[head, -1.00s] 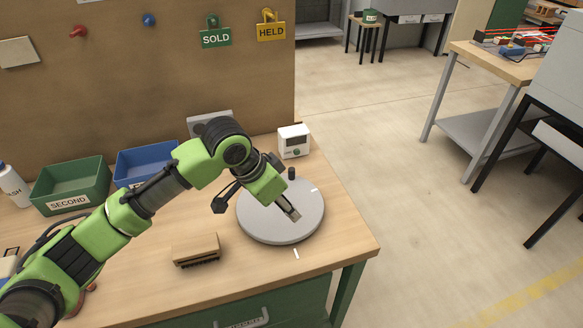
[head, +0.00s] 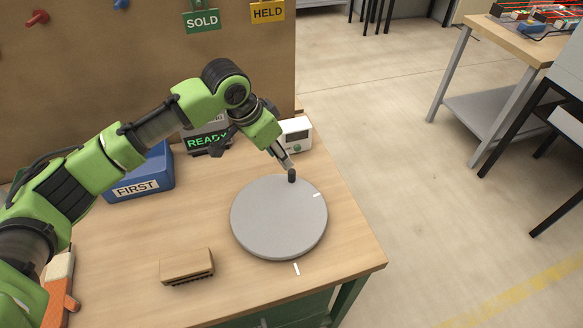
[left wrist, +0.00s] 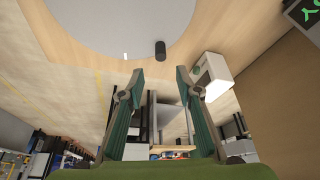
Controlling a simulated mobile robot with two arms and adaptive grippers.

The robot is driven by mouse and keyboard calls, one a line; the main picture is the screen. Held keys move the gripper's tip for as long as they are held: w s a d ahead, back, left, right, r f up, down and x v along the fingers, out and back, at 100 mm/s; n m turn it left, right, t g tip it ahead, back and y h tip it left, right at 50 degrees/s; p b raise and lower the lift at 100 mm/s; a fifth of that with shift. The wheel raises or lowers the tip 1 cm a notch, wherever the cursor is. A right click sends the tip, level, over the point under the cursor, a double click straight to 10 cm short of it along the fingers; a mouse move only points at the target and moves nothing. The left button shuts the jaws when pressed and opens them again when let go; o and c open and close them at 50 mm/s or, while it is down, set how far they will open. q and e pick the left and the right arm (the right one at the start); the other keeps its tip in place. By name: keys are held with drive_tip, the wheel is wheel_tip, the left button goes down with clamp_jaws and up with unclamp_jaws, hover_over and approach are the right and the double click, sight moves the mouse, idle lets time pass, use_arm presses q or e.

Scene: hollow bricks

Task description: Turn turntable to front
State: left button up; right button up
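The grey round turntable (head: 275,222) lies on the wooden bench near its right end. A black upright peg (head: 292,175) stands at its far edge. A white mark (head: 317,195) is on its right part, and another white mark (head: 296,269) is on the bench at its front. My left gripper (head: 287,164) is just behind the peg in the head view. In the left wrist view the left gripper (left wrist: 159,74) is open, with the peg (left wrist: 160,49) beyond the gap between its fingertips; the turntable (left wrist: 120,20) fills the top. My right gripper is not in view.
A white box with a screen (head: 296,134) stands close behind the peg. A brush (head: 187,266) lies left of the turntable. A blue FIRST bin (head: 140,185) and a READY display (head: 208,141) stand at the back. The bench's right edge is near.

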sight(291, 172)
use_arm(q)
drive_tip(key=p+x, duration=0.1)
drive_tip(key=x, duration=0.9)
drive_tip(key=shift+w+f, duration=0.1)
drive_tip(key=shift+f, duration=0.05)
drive_tip(key=shift+w+f, duration=0.1)
drive_tip(key=shift+f, duration=0.15)
clamp_jaws()
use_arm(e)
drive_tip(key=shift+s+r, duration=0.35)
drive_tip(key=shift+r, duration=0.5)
